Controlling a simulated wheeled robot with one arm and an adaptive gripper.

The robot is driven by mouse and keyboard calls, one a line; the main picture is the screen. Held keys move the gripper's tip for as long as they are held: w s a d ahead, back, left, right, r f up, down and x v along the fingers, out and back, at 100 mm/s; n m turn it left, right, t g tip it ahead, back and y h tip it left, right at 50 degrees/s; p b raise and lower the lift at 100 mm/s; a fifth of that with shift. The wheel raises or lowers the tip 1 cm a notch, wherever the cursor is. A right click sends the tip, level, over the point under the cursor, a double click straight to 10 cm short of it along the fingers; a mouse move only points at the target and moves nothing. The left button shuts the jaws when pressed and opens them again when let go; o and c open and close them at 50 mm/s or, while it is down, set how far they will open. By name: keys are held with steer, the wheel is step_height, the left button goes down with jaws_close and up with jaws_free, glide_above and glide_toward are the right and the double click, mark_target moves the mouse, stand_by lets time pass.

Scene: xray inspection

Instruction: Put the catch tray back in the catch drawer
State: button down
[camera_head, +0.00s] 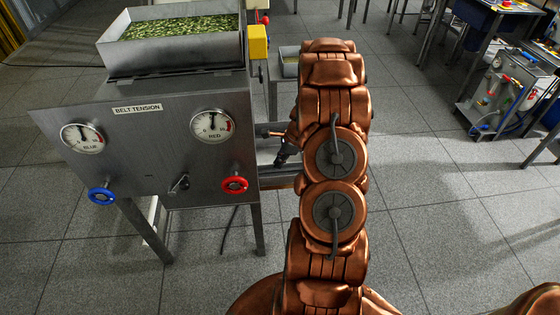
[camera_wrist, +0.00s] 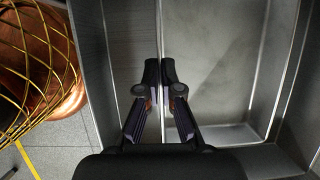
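In the wrist view my gripper (camera_wrist: 160,72) has its two dark fingertips close together on either side of a thin upright metal wall. This wall is the left side of a shallow grey metal tray, the catch tray (camera_wrist: 215,70), which looks empty. A wider metal frame, seemingly the catch drawer (camera_wrist: 92,75), lies around it, with a bare strip left of the tray. I cannot tell whether the tray rests on the drawer floor or hangs above it. In the head view my gripper (camera_head: 284,152) is small and partly hidden by my copper arm, beside the machine's right side.
The grey belt tension machine (camera_head: 150,160) stands at the left, with two gauges, a blue knob (camera_head: 102,193) and a red knob (camera_head: 235,185). A hopper (camera_head: 175,52) of green pieces sits on top. A cart (camera_head: 500,85) stands far right.

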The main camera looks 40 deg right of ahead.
steer(key=shift+f, duration=0.1)
steer(key=c, duration=1.8)
jaws_free()
steer(key=o, duration=0.5)
steer(key=v, duration=1.2)
steer(key=shift+s, duration=0.15)
